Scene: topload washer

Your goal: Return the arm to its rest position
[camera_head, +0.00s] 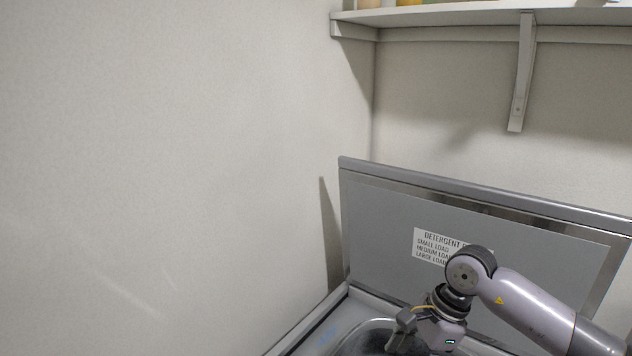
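My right arm comes in from the right and bends downward at the wrist. My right gripper (400,333) is at the bottom of the view, low over the round tub opening of the topload washer (312,338). Its fingers are small and partly cut off by the bottom edge, so I cannot tell whether they are open or shut. No held object can be made out. The washer's grey lid (385,215) stands raised behind the arm, with a detergent label partly hidden by my arm. My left gripper is not in view.
A shelf (450,17) on a bracket (521,75) runs along the wall at the upper right, with some items on it cut off by the top edge. A bare wall (170,170) fills the left side. The space above the raised lid is clear up to the shelf.

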